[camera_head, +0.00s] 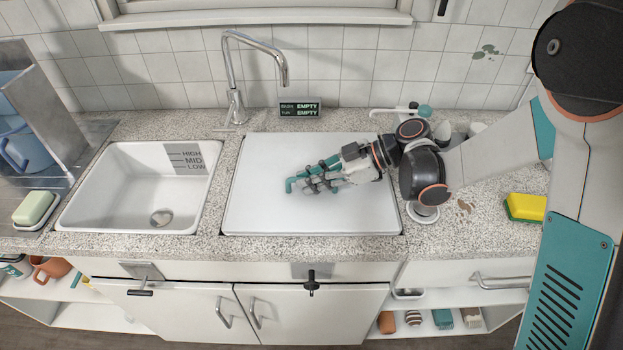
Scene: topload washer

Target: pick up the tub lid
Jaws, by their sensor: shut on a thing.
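The tub lid (255,212) is a flat white rectangular panel. It lies level over the opening to the right of the sink basin, and what is under it is hidden. My gripper (291,186) comes in from the right, low over the middle of the lid, with its teal fingers pointing left. It is shut on the lid; the part between the fingers is mostly hidden by them. I cannot tell whether the lid is lifted at all.
A white basin (128,192) is open on the left. The tall faucet (232,75) stands behind the lid, beside a small display (299,109) reading EMPTY twice. A yellow sponge (526,207) lies right. A soap bar (33,206) and a clear-walled rack (42,110) are at left.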

